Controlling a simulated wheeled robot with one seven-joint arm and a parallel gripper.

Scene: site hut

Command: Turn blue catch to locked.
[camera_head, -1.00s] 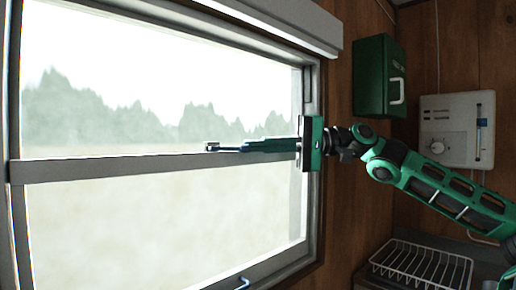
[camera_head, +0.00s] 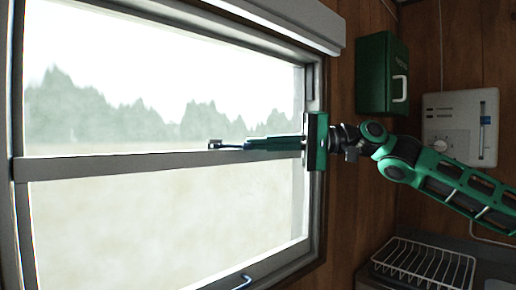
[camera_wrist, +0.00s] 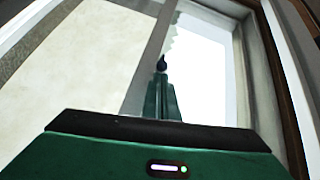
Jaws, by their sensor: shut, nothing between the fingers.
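The blue catch (camera_head: 229,147) is on the middle rail (camera_head: 110,166) of the window, with a small dark and grey end piece at its left. It looks to lie roughly along the rail; its exact angle is hard to tell. My gripper (camera_head: 248,144) reaches in from the right, its fingers shut and empty, their tips at the right part of the catch. I cannot tell whether they touch it. In the wrist view my closed fingers (camera_wrist: 162,98) point at a small dark piece (camera_wrist: 162,63), probably part of the catch; the rest is hidden behind them.
The window frame (camera_head: 316,215) stands close to my gripper's body. At the right are a green box (camera_head: 377,75), a white control panel (camera_head: 455,115) and a wire rack (camera_head: 425,263).

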